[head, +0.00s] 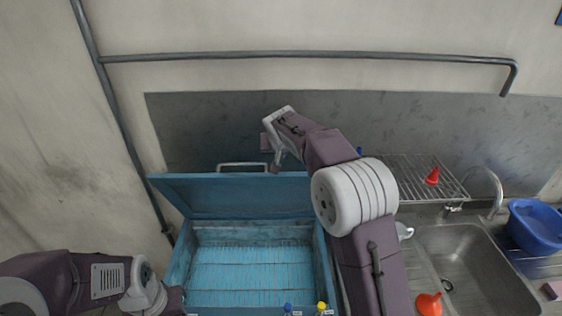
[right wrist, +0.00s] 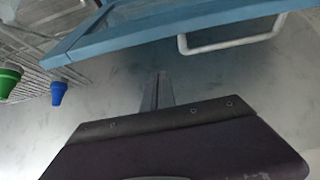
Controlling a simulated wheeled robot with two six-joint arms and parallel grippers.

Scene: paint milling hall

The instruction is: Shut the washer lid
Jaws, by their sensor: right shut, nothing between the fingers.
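The blue washer (head: 250,268) stands with its lid (head: 245,196) raised and leaning back, so its ribbed inside shows. A pale bar handle (head: 243,165) sits on the lid's top edge; the lid (right wrist: 165,28) and handle (right wrist: 232,42) also show in the right wrist view. My right gripper (head: 274,168) is shut and empty, just right of the handle by the lid's top edge; I cannot tell whether it touches the lid. Its shut fingers show in the right wrist view (right wrist: 158,90). My left gripper (head: 172,300) is low at the washer's left side, its fingertips unclear.
A sink (head: 455,262) with a tap (head: 492,190) and a wire rack (head: 405,175) is to the right. A blue basin (head: 538,226), red funnel (head: 432,177) and orange funnel (head: 429,303) are there. Bottles with blue (head: 288,308) and yellow (head: 321,307) caps stand at the washer's front.

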